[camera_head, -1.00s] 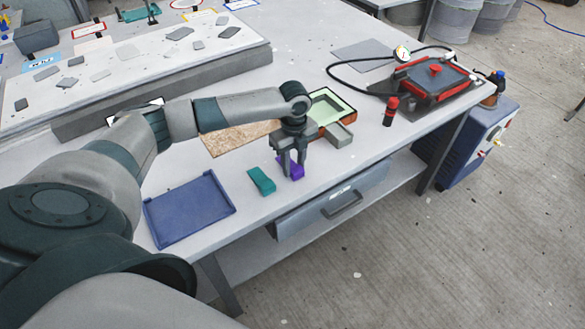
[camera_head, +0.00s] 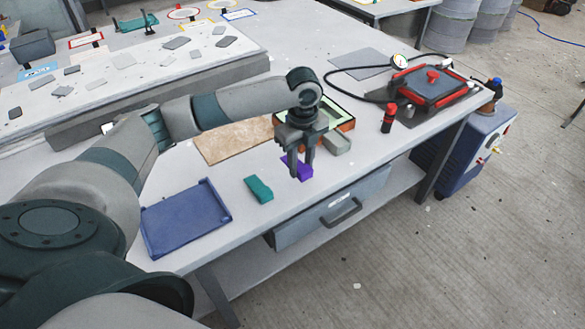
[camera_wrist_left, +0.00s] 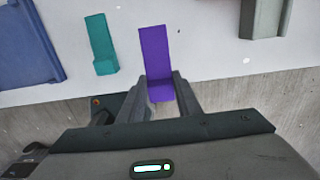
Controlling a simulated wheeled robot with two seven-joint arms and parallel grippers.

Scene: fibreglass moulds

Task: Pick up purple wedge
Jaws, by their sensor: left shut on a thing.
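The purple wedge (camera_head: 304,173) is near the front edge of the grey table, partly hidden by my left gripper's fingers in the head view. My left gripper (camera_head: 298,172) points down and is shut on the wedge. In the left wrist view the purple wedge (camera_wrist_left: 155,52) lies between the two fingers of the left gripper (camera_wrist_left: 161,90), its far end reaching out beyond them. I cannot tell whether the wedge is clear of the table. My right gripper is not in view.
A teal wedge (camera_head: 258,188) lies just left of the purple one. A blue tray (camera_head: 186,219) is at the front left. Behind are a brown board (camera_head: 232,141) and a grey block (camera_head: 337,142). A red-handled device (camera_head: 432,84) stands at the right.

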